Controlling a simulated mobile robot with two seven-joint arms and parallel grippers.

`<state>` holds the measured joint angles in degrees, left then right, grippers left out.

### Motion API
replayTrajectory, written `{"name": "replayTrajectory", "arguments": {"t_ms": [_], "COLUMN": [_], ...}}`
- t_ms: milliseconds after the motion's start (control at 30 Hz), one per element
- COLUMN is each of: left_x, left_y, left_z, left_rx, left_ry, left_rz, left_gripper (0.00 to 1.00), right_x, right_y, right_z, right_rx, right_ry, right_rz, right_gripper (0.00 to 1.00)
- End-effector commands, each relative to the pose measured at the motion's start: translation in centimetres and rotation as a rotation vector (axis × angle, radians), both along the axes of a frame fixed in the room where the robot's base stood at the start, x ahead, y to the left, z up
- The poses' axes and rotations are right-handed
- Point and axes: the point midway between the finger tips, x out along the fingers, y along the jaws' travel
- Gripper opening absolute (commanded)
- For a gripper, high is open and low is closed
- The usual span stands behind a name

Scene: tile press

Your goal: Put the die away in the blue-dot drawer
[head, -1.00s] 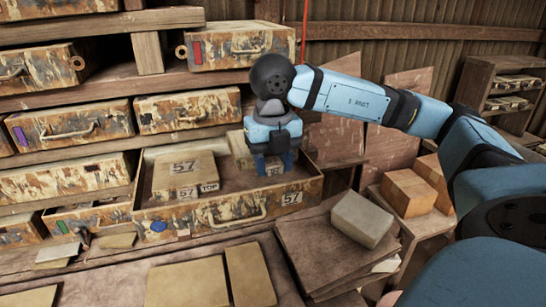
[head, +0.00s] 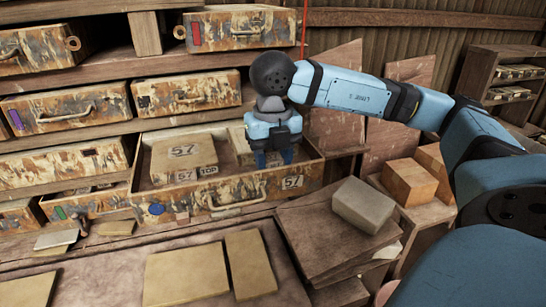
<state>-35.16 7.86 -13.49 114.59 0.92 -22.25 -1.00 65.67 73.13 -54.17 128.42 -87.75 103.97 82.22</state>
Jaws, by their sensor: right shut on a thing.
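The blue-dot drawer (head: 238,196) stands open, with a blue dot (head: 156,209) and a "57" label on its front. A pale tan block marked "57" and "TOP" (head: 184,155) lies inside at the left. My right gripper (head: 272,160) points down into the drawer's right half, shut on a second pale block (head: 240,143), seemingly the die. My gripper and the drawer front hide much of that block, so I cannot tell if it touches the drawer floor. My left gripper is not in view.
Other drawers (head: 188,92) fill the rack above and left. A green-marked drawer (head: 88,203) is partly open at lower left. A grey block (head: 364,205) lies on stacked boards at right, near orange-brown blocks (head: 409,182). Flat tan tiles (head: 186,275) lie in front.

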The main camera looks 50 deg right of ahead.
Motion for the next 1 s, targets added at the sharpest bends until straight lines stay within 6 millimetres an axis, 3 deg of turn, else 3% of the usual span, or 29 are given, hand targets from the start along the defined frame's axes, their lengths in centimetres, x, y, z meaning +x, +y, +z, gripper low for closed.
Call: {"name": "replayTrajectory", "arguments": {"t_ms": [367,400,500,867,1000], "left_x": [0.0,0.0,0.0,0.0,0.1], "left_y": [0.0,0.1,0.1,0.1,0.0], "left_z": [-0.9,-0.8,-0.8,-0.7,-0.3], "left_rx": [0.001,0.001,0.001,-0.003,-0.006], "left_ry": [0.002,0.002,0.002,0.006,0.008], "left_rz": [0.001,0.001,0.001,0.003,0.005], "left_gripper": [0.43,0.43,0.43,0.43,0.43], "right_x": [0.0,0.0,0.0,0.0,0.1], "right_y": [0.0,0.0,0.0,0.0,0.0], "right_z": [-0.7,-0.7,-0.6,-0.8,1.1], "right_rx": [0.000,0.000,0.000,0.000,0.001], "right_ry": [-0.002,-0.002,-0.002,0.001,-0.004], "right_rz": [0.000,0.000,0.000,0.000,0.000], "right_gripper": [0.00,0.47,0.70,0.72,0.72]}}
